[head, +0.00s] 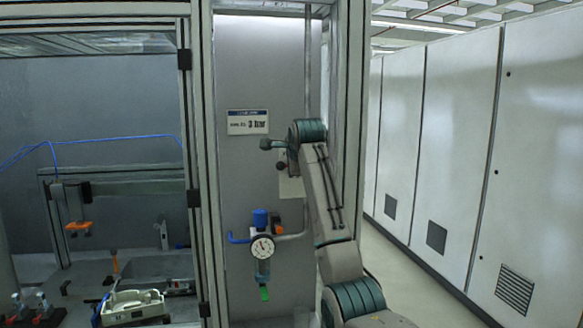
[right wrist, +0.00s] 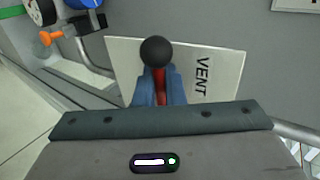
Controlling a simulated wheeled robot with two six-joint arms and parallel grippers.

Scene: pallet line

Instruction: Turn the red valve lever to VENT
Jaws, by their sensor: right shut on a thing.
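In the right wrist view, my right gripper (right wrist: 160,92) has its blue fingers closed around the red lever (right wrist: 160,86). The lever's black ball knob (right wrist: 156,52) sticks out beyond the fingertips. Behind it is a pale plate (right wrist: 125,58) with the word VENT (right wrist: 202,76) to the right of the lever, its letters turned sideways. The lever's pivot and any other marking are hidden. In the head view, my right arm reaches up to the grey panel and hides most of the lever; part of the plate (head: 291,187) shows beside it. My left gripper is not in view.
Below the plate are a pressure gauge (head: 262,247) and a blue-topped regulator (head: 260,217). A sign reading 3 bar (head: 248,122) hangs above left. A framed cell with a white tray (head: 133,306) is at left. Grey cabinets (head: 455,130) line the right, with free floor before them.

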